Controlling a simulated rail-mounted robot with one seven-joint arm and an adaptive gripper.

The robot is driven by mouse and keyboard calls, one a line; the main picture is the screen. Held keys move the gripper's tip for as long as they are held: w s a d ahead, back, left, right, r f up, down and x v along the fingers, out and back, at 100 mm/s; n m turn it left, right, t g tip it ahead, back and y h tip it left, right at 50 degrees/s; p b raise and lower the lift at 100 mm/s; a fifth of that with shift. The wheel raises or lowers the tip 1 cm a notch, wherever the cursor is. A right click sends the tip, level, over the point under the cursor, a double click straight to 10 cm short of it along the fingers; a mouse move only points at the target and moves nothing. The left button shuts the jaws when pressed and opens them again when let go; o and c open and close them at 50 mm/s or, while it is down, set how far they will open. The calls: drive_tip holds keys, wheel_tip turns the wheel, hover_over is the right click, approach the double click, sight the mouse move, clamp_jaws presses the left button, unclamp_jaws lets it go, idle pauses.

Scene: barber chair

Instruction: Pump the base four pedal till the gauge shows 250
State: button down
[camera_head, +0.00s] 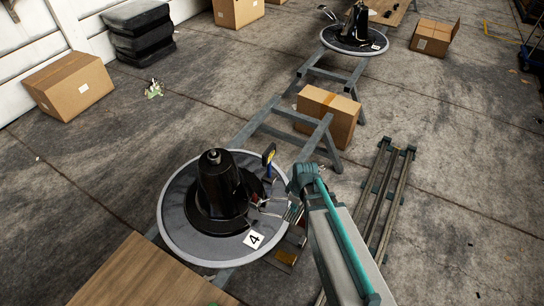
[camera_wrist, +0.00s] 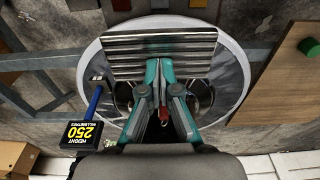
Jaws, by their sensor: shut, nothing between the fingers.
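The base four (camera_head: 175,222) is a round grey disc with a black column and a white card marked 4 (camera_head: 253,239). Its gauge (camera_head: 268,156) stands at the disc's right edge; in the wrist view its yellow display (camera_wrist: 83,132) reads HEIGHT MILLIMETRES 250. The ribbed metal pedal (camera_wrist: 150,42) lies across the wrist view, right in front of my fingertips. My gripper (camera_wrist: 159,68) is shut and empty, its tips at the near edge of the pedal. I cannot tell whether they touch. In the head view my gripper (camera_head: 294,208) is beside the disc's right edge, partly hidden by my arm.
A second round base (camera_head: 338,43) stands at the back on the grey metal frame (camera_head: 265,114). A cardboard box (camera_head: 345,124) sits by that frame. Rails (camera_head: 390,195) lie at right. A wooden board (camera_head: 140,280) is at the front left.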

drive_tip(key=shift+r, duration=0.1)
idle(0.4)
drive_tip(key=shift+w+a+r+p, duration=0.25)
drive_tip(key=shift+r+p, duration=0.35)
drive_tip(key=shift+r, duration=0.3)
drive_tip(key=shift+w+a+r+p, duration=0.1)
drive_tip(key=shift+a+r+p, duration=0.4)
drive_tip(key=shift+r, duration=0.45)
drive_tip(key=shift+w+a+r+p, duration=0.2)
drive_tip(key=shift+r+p, duration=0.45)
drive_tip(key=shift+r, duration=0.25)
